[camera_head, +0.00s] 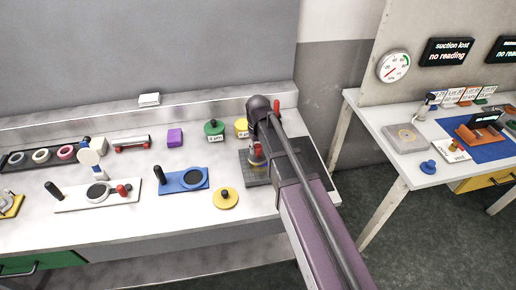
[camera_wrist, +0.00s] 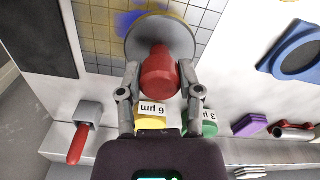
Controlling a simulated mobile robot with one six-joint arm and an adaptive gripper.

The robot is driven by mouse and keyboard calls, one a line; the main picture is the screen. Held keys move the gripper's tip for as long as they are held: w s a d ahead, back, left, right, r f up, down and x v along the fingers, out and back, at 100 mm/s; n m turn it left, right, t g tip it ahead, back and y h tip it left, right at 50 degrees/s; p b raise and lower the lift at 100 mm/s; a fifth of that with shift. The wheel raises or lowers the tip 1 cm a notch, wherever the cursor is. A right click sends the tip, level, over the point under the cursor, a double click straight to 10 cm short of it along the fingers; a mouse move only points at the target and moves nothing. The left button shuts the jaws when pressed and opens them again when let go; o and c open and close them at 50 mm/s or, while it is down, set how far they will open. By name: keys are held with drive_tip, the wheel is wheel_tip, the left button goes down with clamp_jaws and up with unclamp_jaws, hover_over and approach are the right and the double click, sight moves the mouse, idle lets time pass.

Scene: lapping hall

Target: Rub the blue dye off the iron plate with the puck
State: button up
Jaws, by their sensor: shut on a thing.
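The iron plate (camera_head: 248,177) is a dark, gridded slab on the right part of the bench, partly hidden by my arm. In the wrist view the plate (camera_wrist: 91,55) is pale with grid lines, and blue dye (camera_wrist: 128,20) shows beside a yellow smear (camera_wrist: 98,18). The puck (camera_wrist: 142,30) is a round grey disc with a red knob, over the plate next to the blue patch. My gripper (camera_wrist: 160,75) is shut on the red knob; in the head view my gripper (camera_head: 257,152) is over the plate. Dye under the puck is hidden.
A yellow 6 µm pot (camera_wrist: 150,122) and a green 3 µm pot (camera_head: 214,128) stand behind the plate. A grey box with a red lever (camera_wrist: 78,145) is nearby. A yellow lid (camera_head: 226,200) and a blue holder (camera_head: 184,181) lie left of the plate.

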sight(258, 146)
drive_tip(key=shift+r+p, duration=1.55)
drive_tip(key=shift+r, duration=0.25)
drive_tip(key=shift+r, duration=0.1)
drive_tip(key=shift+r+p, duration=1.45)
drive_tip(key=shift+p, duration=0.05)
drive_tip(key=shift+f, duration=0.1)
drive_tip(key=shift+d+f, duration=0.2)
drive_tip(key=shift+d, duration=0.25)
drive_tip(key=s+d+f+b, duration=0.1)
drive_tip(key=d+f+b, duration=0.2)
drive_tip(key=d, duration=0.5)
drive_tip(key=s+d+f+b, duration=0.2)
drive_tip(key=d+f+b, duration=0.1)
drive_tip(key=d, duration=0.6)
drive_tip(key=shift+s+d+f+b, duration=0.2)
drive_tip(key=shift+s+f+b, duration=0.1)
drive_tip(key=shift+b, duration=0.3)
drive_tip(key=shift+w, duration=0.1)
